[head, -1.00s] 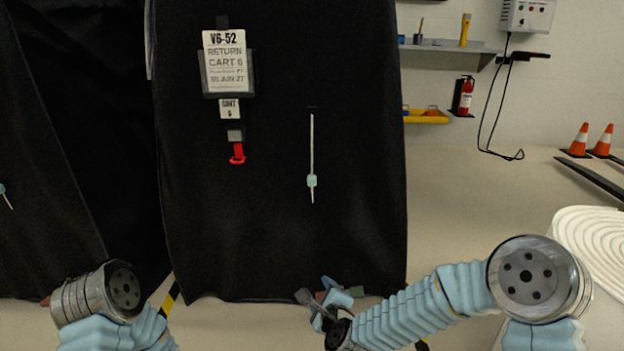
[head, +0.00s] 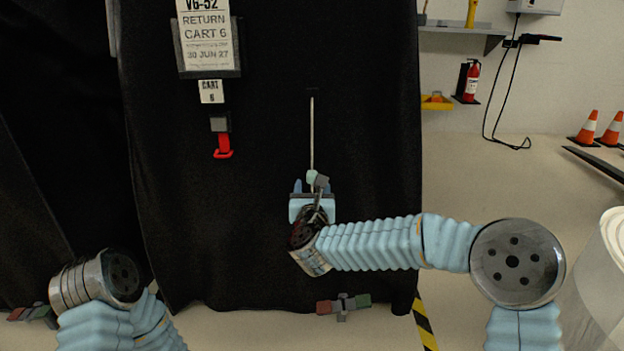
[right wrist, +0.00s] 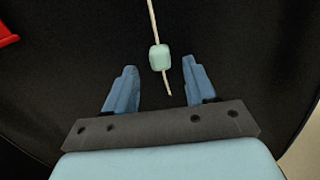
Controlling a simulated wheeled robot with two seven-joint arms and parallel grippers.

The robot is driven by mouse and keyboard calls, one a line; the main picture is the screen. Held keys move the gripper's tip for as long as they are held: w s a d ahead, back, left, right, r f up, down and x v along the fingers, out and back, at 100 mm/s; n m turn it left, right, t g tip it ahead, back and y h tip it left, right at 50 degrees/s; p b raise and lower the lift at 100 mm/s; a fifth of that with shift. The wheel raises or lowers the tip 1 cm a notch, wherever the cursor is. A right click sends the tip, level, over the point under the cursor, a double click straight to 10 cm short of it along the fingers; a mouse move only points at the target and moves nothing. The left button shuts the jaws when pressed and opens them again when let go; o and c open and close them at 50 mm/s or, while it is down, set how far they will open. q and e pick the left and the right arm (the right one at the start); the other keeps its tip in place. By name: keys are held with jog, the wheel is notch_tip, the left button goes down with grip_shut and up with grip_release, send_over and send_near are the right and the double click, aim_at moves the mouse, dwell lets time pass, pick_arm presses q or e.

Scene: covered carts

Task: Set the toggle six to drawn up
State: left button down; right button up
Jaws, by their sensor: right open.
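The toggle (head: 312,178) is a small pale green bead on a light cord (head: 312,135) that hangs down the front of the black cover (head: 270,250) of cart 6. In the right wrist view the toggle (right wrist: 160,57) sits just beyond the fingertips, roughly midway between them, with the cord's tail hanging below it into the gap. My right gripper (head: 312,187) is open and empty, right at the toggle's height in the head view; its fingers (right wrist: 161,80) do not touch the toggle. My left arm shows at the lower left, but its gripper is out of view.
A return tag for cart 6 (head: 207,42) and a red pull (head: 223,146) hang left of the cord. A caster (head: 343,305) shows under the cover's hem. A fire extinguisher (head: 471,82) and cones (head: 598,128) stand at the right. Floor is free beside the cart.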

aim_at(312, 179)
jog(key=shift+w, duration=2.25)
grip_shut()
